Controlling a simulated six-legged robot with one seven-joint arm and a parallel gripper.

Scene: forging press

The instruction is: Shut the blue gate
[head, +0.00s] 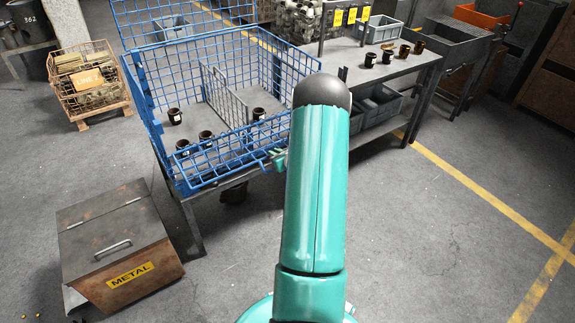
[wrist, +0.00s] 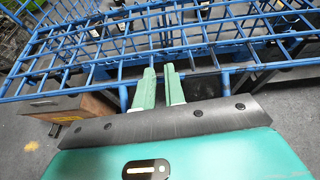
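The blue wire cage (head: 150,95) stands on a metal table in the head view. A low blue mesh panel, which looks like the gate (head: 222,158), runs along its front edge. I cannot tell its exact tilt or whether it is latched. Blue bars of the cage front also cross the wrist view (wrist: 85,66). My gripper (head: 277,159) is at the right end of this panel, partly hidden by my arm. In the wrist view, my gripper's two green fingers (wrist: 160,71) point at the blue rail, with a narrow gap and nothing seen between them. Contact with the rail is unclear.
Several dark cups (head: 205,137) and a grey mesh divider (head: 222,95) are inside the cage. A metal scrap box (head: 115,245) stands on the floor at front left. A grey workbench (head: 385,75) with cups stands right of the cage. The floor at right is clear.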

